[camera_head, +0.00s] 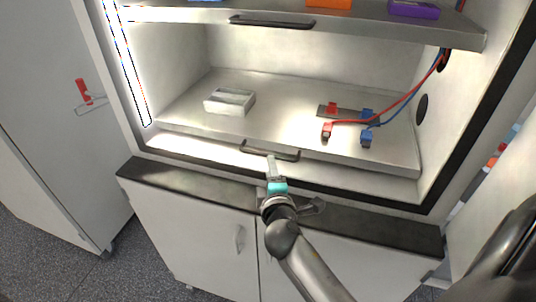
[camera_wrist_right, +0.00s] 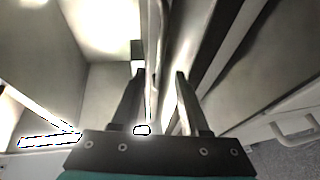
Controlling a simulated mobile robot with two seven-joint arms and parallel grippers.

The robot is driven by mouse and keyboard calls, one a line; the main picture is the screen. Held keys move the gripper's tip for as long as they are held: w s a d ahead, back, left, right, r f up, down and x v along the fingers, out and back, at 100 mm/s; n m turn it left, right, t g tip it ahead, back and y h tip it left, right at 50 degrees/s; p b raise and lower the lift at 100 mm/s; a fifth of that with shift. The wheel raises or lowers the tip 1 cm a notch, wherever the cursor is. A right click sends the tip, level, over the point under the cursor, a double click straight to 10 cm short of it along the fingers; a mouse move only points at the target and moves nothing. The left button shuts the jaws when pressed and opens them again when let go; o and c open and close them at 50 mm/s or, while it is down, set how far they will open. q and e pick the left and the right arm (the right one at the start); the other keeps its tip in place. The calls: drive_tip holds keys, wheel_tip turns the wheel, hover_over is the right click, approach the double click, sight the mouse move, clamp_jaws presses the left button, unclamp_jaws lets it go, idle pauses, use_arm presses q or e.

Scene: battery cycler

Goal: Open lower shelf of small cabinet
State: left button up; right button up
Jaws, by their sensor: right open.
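The lower shelf (camera_head: 285,108) of the lit cabinet is a pale flat tray with a dark bar handle (camera_head: 285,154) on its front edge. No firm grip shows. My left gripper is not in view.
A white block (camera_head: 230,101) and red and blue clips with cables (camera_head: 367,138) lie on the lower shelf. The upper shelf (camera_head: 390,32) with its own handle (camera_head: 272,21) is above. A dark ledge (camera_head: 180,180) and closed doors (camera_head: 200,235) are below.

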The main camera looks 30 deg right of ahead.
drive_tip(key=x, duration=0.7)
drive_tip(key=shift+w+d, duration=0.15)
drive_tip(key=shift+w, duration=0.1)
clamp_jaws()
idle(1.2)
